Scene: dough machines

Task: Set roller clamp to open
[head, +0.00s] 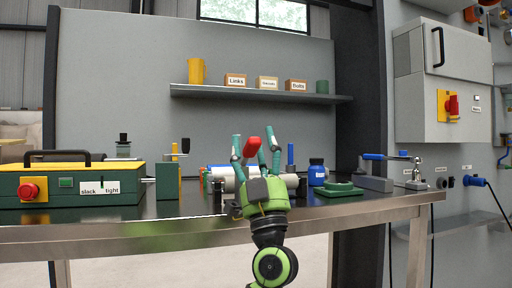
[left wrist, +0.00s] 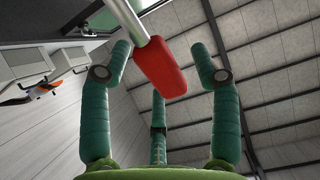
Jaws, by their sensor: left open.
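A red-handled lever (head: 252,147), which looks like the clamp's handle, stands above the bench, tilted. Its red grip (left wrist: 161,66) hangs on a metal rod in the left wrist view. My left gripper (head: 256,134) is open, its teal fingers spread around the red grip. In the left wrist view the grip lies between the fingertips (left wrist: 165,52), with visible gaps to the side fingers. Pale rollers (head: 227,172) show behind my gripper, which hides most of the clamp's base. My right gripper is not in view.
A green-and-yellow box with a red knob and a "slack/tight" label (head: 98,188) sits at the left of the steel bench (head: 150,233). A blue jar (head: 317,173), a green holder (head: 339,189) and a blue-handled toggle clamp (head: 377,182) stand at the right.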

